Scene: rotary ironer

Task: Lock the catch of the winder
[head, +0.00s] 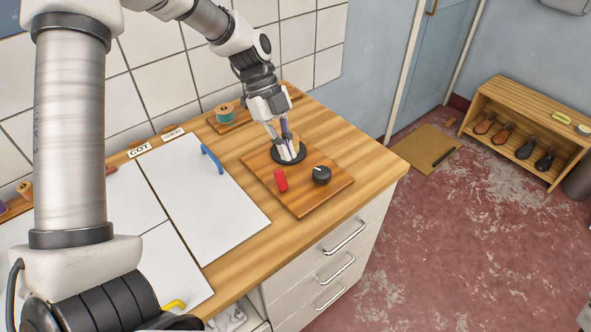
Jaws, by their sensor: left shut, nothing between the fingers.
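A square wooden board (304,204) on the counter carries several small fittings, which appear to be the winder. A dark round base (275,157) with a tan piece (295,143) stands at its back, partly hidden by my left gripper (288,154). I cannot tell which part is the catch. My left gripper points down over the round base, shut and empty; whether it touches the base is unclear. My right gripper is out of view.
White panels (205,205) with a blue handle (212,158) lie left of the board. Drawers (340,238) are below the counter. A shoe rack (520,130) stands across the floor.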

